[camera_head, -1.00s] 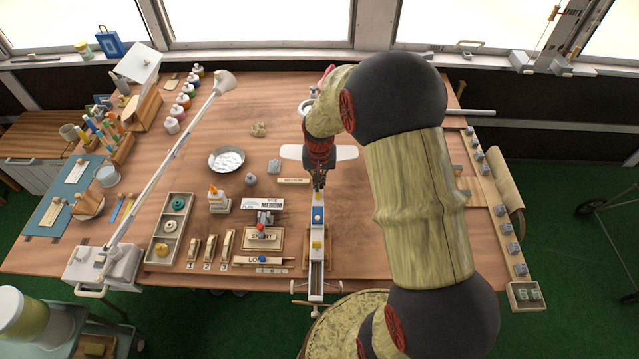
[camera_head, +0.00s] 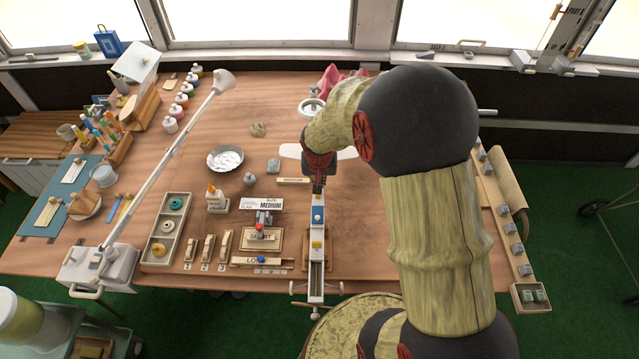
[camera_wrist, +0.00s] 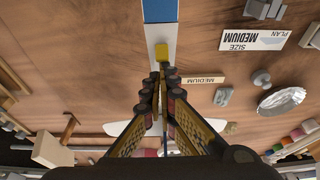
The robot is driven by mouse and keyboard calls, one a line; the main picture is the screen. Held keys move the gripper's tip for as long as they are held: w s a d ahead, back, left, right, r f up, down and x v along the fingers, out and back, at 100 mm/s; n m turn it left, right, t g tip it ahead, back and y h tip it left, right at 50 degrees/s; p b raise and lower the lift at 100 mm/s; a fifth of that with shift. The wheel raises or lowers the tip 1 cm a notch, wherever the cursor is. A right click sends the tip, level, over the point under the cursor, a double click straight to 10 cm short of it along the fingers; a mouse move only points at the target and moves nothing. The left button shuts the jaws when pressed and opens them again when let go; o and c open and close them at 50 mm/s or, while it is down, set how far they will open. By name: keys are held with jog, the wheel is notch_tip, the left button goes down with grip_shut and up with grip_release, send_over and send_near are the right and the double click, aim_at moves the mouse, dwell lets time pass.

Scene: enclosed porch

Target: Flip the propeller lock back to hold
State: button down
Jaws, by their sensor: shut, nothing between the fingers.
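The long narrow model plane (camera_head: 316,266) lies on the table with its near end toward me. Its white wings (camera_head: 347,153) are partly behind my gripper, and a propeller (camera_head: 316,289) is at the near end. A blue block (camera_head: 318,214) and a yellow block (camera_head: 317,245) sit on its body. I cannot tell which part is the propeller lock or how it is set. My gripper (camera_head: 318,188) is shut and empty above the body, on the wing side of the blue block. In the wrist view, a yellow tab (camera_wrist: 161,52) is just beyond the fingertips (camera_wrist: 162,72).
A SIZE MEDIUM card (camera_head: 262,204) and a small clamp stand (camera_head: 262,236) are left of the plane. A metal bowl (camera_head: 225,159) is farther left. A white lamp (camera_head: 160,170) crosses the left side. My arm covers much of the table's right side.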

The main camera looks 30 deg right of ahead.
jog(key=shift+s, duration=0.1)
jog(key=shift+s+a+r+b, duration=0.2)
jog(key=shift+b, duration=0.35)
jog(key=shift+s+a+r, duration=0.2)
jog(key=shift+s+a, duration=0.05)
jog(key=shift+s, duration=0.15)
jog(key=shift+s+a, duration=0.1)
jog(key=shift+s, duration=0.1)
jog(key=shift+r, duration=0.2)
jog(key=shift+r+p, duration=0.3)
jog(key=shift+r, duration=0.35)
jog(key=shift+r, duration=0.15)
